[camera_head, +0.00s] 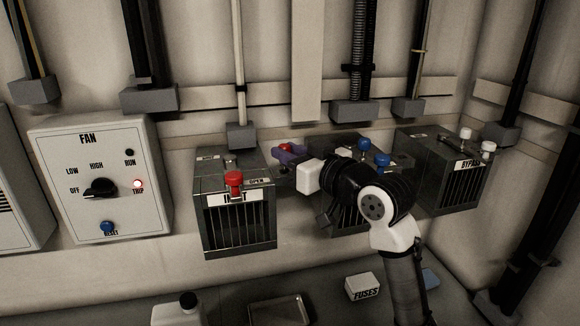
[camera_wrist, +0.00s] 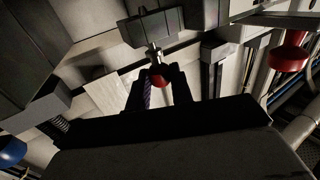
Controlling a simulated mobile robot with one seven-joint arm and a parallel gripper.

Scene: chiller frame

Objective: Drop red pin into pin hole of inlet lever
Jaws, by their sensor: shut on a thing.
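My gripper (camera_head: 284,151) is to the right of the inlet box (camera_head: 238,236), above the gap between it and the middle box. In the wrist view my gripper (camera_wrist: 160,85) is shut on the red pin (camera_wrist: 158,81), whose red head and pale metal shank show between the dark fingers. In the head view only a small red part of the pin (camera_head: 286,146) shows. The inlet lever (camera_head: 234,179) has a red knob and stands over the front of the inlet box, left of my gripper. A red knob (camera_wrist: 290,55) shows at the right of the wrist view. The pin hole cannot be made out.
A middle box with blue knobs (camera_head: 382,160) is partly hidden behind my arm. The bypass box (camera_head: 462,183) with white knobs is at the right. The fan panel (camera_head: 100,185) is at the left, its red trip lamp lit. A fuses box (camera_head: 364,287) lies below.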

